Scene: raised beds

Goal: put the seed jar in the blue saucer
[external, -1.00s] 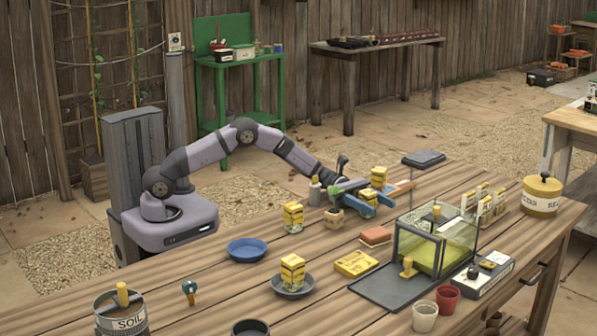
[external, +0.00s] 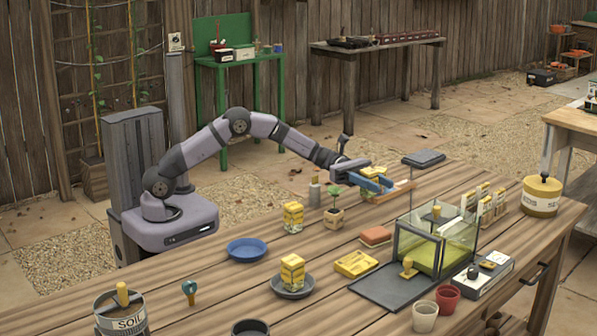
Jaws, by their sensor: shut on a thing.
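My gripper (external: 378,182), with blue fingers, is at the far side of the bench over a shallow wooden tray (external: 402,192). It is shut on a yellow seed jar (external: 374,171), mostly hidden by the fingers. The blue saucer (external: 247,250) lies empty on the bench, nearer the camera and left of the gripper. A similar yellow jar (external: 293,216) stands on the bench to the right of the saucer. Another yellow jar (external: 292,270) stands in a grey saucer (external: 292,292).
A potted seedling (external: 334,216) and a grey bottle (external: 314,192) stand between my gripper and the blue saucer. A brown sponge-like block (external: 376,236), a yellow packet (external: 355,263) and a glass case (external: 437,245) are nearer the camera. Bare planks surround the blue saucer.

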